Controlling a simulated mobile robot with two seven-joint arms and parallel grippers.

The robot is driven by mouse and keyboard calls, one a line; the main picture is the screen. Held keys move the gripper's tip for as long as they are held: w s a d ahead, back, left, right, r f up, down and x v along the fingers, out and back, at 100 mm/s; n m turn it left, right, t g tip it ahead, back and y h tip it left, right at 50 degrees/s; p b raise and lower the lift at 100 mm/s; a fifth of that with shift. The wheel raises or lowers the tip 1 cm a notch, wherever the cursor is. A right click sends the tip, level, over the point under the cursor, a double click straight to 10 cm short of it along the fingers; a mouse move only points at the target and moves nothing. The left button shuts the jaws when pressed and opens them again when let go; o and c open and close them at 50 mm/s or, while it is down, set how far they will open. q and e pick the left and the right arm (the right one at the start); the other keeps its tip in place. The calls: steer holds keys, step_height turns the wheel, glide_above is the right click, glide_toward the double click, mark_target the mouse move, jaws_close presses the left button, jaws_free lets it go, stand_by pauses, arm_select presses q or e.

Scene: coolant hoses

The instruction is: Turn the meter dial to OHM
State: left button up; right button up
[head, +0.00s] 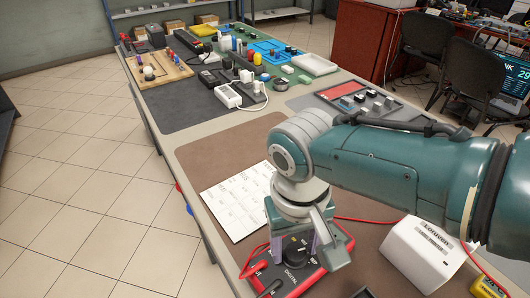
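A red-edged multimeter (322,268) with a dark face lies on the brown mat near the front of the bench. Its black round dial (297,247) shows between the fingers of my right gripper (296,250). The fingers point down, spread apart, one on each side of the dial. Whether they touch it is unclear. The OHM mark and the dial's pointer are too small to read. Red and black probe plugs (257,268) sit at the meter's lower left. My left gripper is out of view.
A white printed sheet (237,203) lies left of my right gripper. A white box (425,255) stands to the right, with a yellow object (487,288) at the corner. A red cable (372,221) crosses the mat. Trays, a wooden board and small parts fill the far bench.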

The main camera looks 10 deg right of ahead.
mark_target(292, 252)
steer(key=shift+o, duration=1)
step_height(292, 252, up, 10)
steer(key=p, duration=0.5)
steer(key=shift+a, duration=0.2)
